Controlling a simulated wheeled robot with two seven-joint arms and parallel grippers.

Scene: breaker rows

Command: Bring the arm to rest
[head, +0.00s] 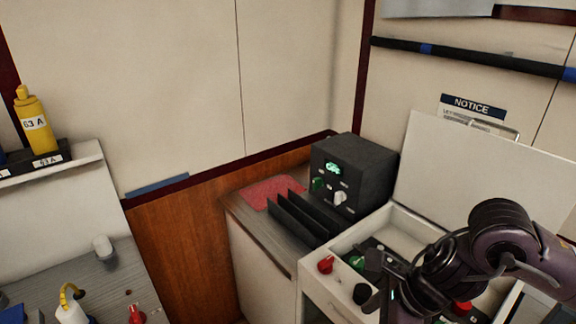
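My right arm comes in from the right edge. Its dark gripper (378,282) hangs low over the open white box (312,283) with red and green knobs. The arm's own links hide part of the box and the gripper's fingers are dark against it, so I cannot tell whether they are open or shut. My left arm and gripper are not in view.
A black device (352,172) with a green display stands on the corner cabinet beside a black slotted rack (297,218) and a red mat (270,192). The box's raised lid (480,175) stands behind my arm. A yellow bottle (34,122) sits on the left shelf.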

